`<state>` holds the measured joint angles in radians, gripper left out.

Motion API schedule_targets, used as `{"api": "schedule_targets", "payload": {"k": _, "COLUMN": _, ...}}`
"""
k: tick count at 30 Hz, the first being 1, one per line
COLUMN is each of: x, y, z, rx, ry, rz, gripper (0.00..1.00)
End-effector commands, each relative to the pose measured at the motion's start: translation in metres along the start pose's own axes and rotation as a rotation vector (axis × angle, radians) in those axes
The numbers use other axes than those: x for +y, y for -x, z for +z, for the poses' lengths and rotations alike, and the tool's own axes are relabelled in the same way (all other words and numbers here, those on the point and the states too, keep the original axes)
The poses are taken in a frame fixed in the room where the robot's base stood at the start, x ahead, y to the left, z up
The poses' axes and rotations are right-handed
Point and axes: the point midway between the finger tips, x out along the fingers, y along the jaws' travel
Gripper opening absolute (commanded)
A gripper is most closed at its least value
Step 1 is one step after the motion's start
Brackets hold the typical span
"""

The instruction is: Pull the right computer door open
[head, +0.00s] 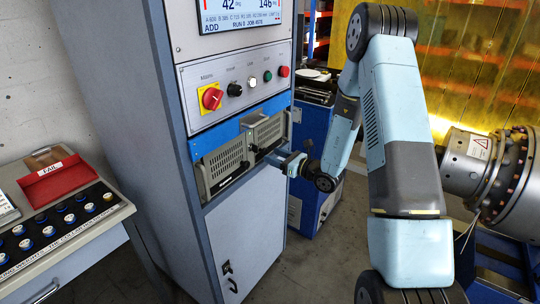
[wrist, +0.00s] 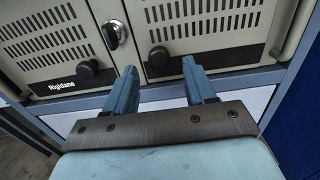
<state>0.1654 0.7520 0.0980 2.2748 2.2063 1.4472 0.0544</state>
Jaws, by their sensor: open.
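The computer has two beige vented doors side by side in the cabinet. The right door (wrist: 215,25) carries a black round knob (wrist: 159,58) at its lower left; this door also shows in the head view (head: 269,132). The left door (wrist: 52,40), marked Rigidane, has its own black knob (wrist: 88,68). A silver lock (wrist: 114,34) sits by the seam. Both doors look shut. My gripper (wrist: 161,74) is open, its blue fingers either side of the right knob in the picture; contact cannot be told. In the head view my gripper (head: 274,156) is in front of the right door.
Above the doors is a control panel with a red rotary switch (head: 212,98), buttons and a screen (head: 240,14). Below is a grey cabinet door with a black handle (head: 229,275). A bench with a red FAIL tray (head: 58,179) stands left.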

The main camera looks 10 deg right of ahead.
Motion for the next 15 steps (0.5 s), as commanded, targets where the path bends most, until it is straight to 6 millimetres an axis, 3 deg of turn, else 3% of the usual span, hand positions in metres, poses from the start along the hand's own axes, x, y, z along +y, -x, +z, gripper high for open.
{"api": "schedule_targets", "payload": {"k": 6, "x": 0.0, "y": -0.022, "z": 0.0, "rx": -0.001, "ry": 0.0, "rz": 0.0, "gripper": 0.55}}
{"api": "schedule_targets", "payload": {"k": 15, "x": 0.0, "y": -0.027, "z": 0.0, "rx": 0.0, "ry": 0.0, "rz": -0.001, "gripper": 0.55}}
